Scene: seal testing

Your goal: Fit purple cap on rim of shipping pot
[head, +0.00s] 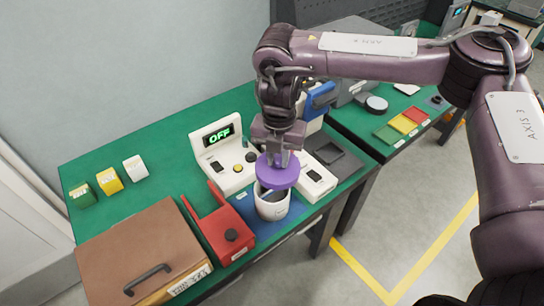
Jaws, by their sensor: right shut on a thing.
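The purple cap (277,174) is a flat round lid held in my right gripper (278,156), which is shut on it from above. The cap sits tilted over the mouth of the white shipping pot (271,208). A dark gap shows between the cap and the pot's near rim, so the cap is not flush there. The far side of the rim is hidden behind the cap, so I cannot tell whether they touch. The pot stands upright on a blue mat (291,222) near the table's front edge. My left gripper is not in view.
A red fixture (228,236) stands just left of the pot. A white device reading OFF (222,158) is behind it, and another white device (316,180) is to the right. A brown box (140,250) fills the front left. The green table (165,195) is clear at left centre.

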